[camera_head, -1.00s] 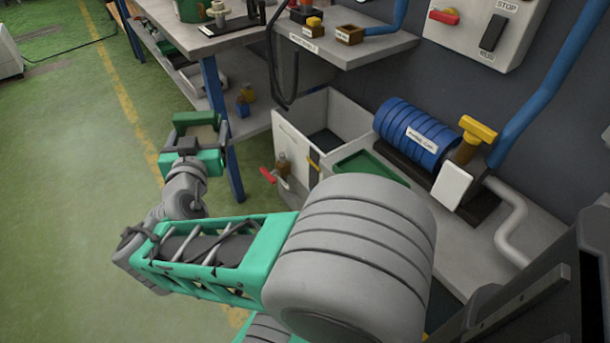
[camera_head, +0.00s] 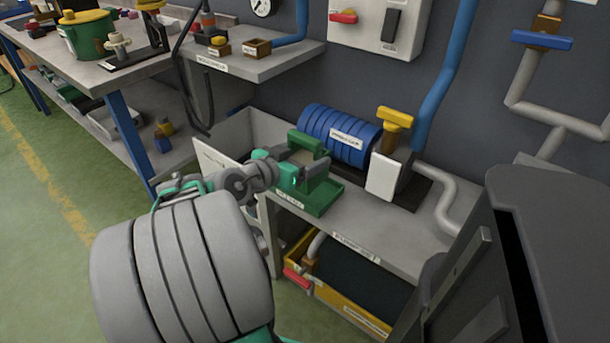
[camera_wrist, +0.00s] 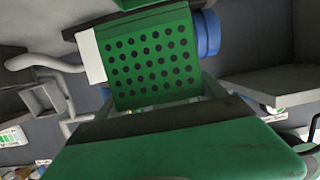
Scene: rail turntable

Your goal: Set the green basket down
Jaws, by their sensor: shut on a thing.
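The green basket (camera_head: 308,143) is in my gripper (camera_head: 297,177), over or on the green tray (camera_head: 322,204) on the grey bench. In the head view its dark green ends and brownish middle show beyond my gripper. I cannot tell whether its underside touches the tray. My gripper is shut on the basket. In the wrist view a green panel with rows of dark holes (camera_wrist: 155,62), seemingly part of the basket, fills the upper middle. A large green and black part covers the lower foreground, and the fingertips are not clear.
A blue ribbed motor (camera_head: 338,136) stands close behind the basket, with a yellow-handled valve (camera_head: 394,118) to its right. The grey bench (camera_head: 375,232) is bare right of the tray. A white-walled bin (camera_head: 225,150) is at left. A yellow-edged crate (camera_head: 350,312) sits below.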

